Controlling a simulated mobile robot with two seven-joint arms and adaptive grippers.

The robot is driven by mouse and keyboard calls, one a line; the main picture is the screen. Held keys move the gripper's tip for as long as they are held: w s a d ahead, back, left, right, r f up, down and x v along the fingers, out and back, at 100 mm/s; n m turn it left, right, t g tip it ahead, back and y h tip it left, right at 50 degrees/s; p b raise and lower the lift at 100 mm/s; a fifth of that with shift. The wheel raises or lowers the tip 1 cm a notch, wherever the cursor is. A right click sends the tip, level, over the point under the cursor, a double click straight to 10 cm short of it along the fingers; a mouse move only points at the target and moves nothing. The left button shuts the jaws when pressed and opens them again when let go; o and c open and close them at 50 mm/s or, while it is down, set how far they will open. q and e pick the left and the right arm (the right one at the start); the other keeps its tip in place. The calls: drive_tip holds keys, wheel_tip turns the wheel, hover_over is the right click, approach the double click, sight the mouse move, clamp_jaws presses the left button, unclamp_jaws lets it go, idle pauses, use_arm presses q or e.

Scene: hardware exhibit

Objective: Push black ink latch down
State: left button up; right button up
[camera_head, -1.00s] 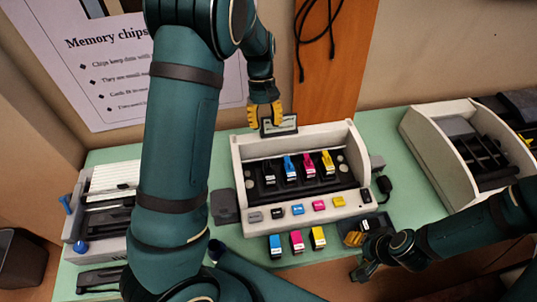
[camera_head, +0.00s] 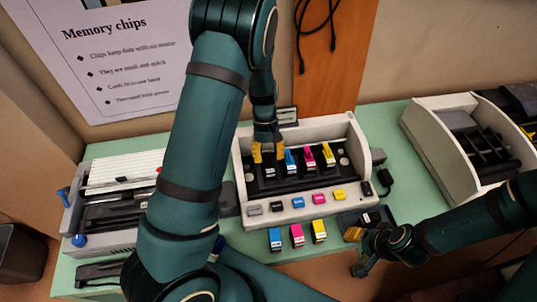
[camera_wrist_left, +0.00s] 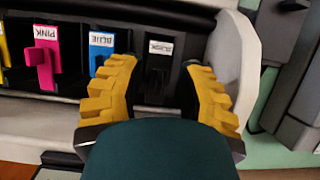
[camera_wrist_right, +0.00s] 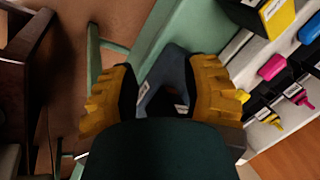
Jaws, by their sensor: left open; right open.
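The black ink latch (camera_head: 268,172) is the leftmost in the row of latches inside the white printer (camera_head: 243,158). My left gripper (camera_head: 268,153) is open above and around it. In the left wrist view the latch (camera_wrist_left: 158,64), labelled BLACK, shows between the two yellow fingers (camera_wrist_left: 160,98); I cannot tell whether they touch it. The blue latch (camera_wrist_left: 101,47) stands close beside one finger. My right gripper (camera_head: 354,251) is open, low at the front right of the printer, beside a dark block (camera_wrist_right: 162,82) with a white label.
Pink (camera_head: 309,157) and yellow (camera_head: 328,154) latches stand right of the blue one. Loose cartridges (camera_head: 297,235) lie on the green table in front of the printer. Other machines stand left (camera_head: 120,205) and right (camera_head: 428,125). A small screen (camera_head: 287,116) rises behind the printer.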

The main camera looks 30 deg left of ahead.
use_arm(q)
clamp_jaws()
drive_tip(key=shift+s+d+f+t+y, duration=0.25)
drive_tip(key=shift+s+f+t+y, duration=0.15)
drive_tip(key=shift+t+y, duration=0.4)
drive_tip(key=shift+s+d+f+t+y, duration=0.1)
drive_tip(key=shift+f+t+y, duration=0.2)
drive_tip(key=shift+t, duration=0.3)
drive_tip(key=shift+f+t+y, duration=0.2)
drive_tip(key=shift+t+y, duration=0.2)
drive_tip(key=shift+t, duration=0.2)
